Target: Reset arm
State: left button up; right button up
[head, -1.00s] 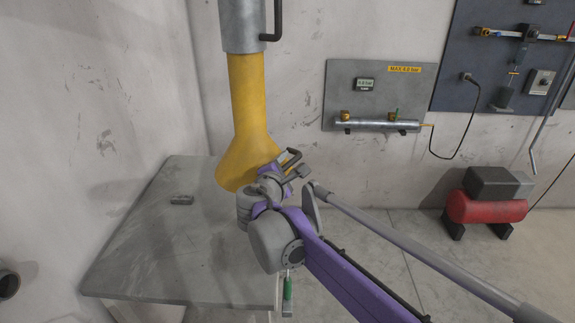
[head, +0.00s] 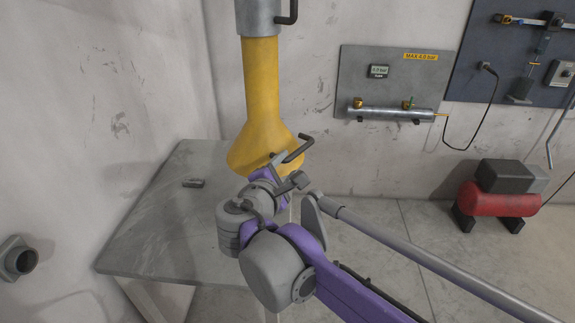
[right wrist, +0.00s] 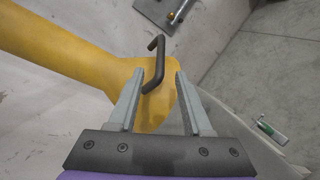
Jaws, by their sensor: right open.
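A yellow arm (head: 262,95) hangs from a grey metal cylinder (head: 257,15) and flares at its lower end. A dark bent handle (head: 300,148) sticks out from the flared end. My right gripper (head: 287,183) is beside that end, close to the handle, with my wrist hiding part of the view. In the right wrist view my right gripper (right wrist: 160,72) is open, and the handle (right wrist: 155,62) shows between its two fingertips with gaps on both sides. I cannot tell the depth exactly. The yellow arm (right wrist: 70,65) runs behind the fingers. My left gripper is not in view.
A wall panel (head: 380,65) carries a metal tube and gauge. A red compressor (head: 497,202) sits on the floor at right. A green-handled item (right wrist: 265,127) shows in the right wrist view.

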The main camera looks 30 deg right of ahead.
jog(key=s+d+f+m+g+y+p, duration=0.1)
jog(key=s+f+m+g+y+p, duration=0.25)
jog(key=s+f+m, duration=0.6)
jog(key=s+a+f+m+g+y, duration=0.1)
jog(key=s+a+f+m+y, duration=0.2)
jog(key=s+f, duration=0.3)
jog(key=s+a+f+m+g+y+p, duration=0.1)
jog(key=s+a+f+m+y, duration=0.2)
jog(key=s+a+f+y, duration=0.1)
notch_tip(320, 180, down, 4)
jog(key=shift+s+a+r, duration=0.15)
jog(key=shift+s+a, duration=0.55)
jog(key=shift+s, duration=0.25)
jog(key=shift+w+a+y, duration=0.1)
jog(key=shift+y, duration=0.15)
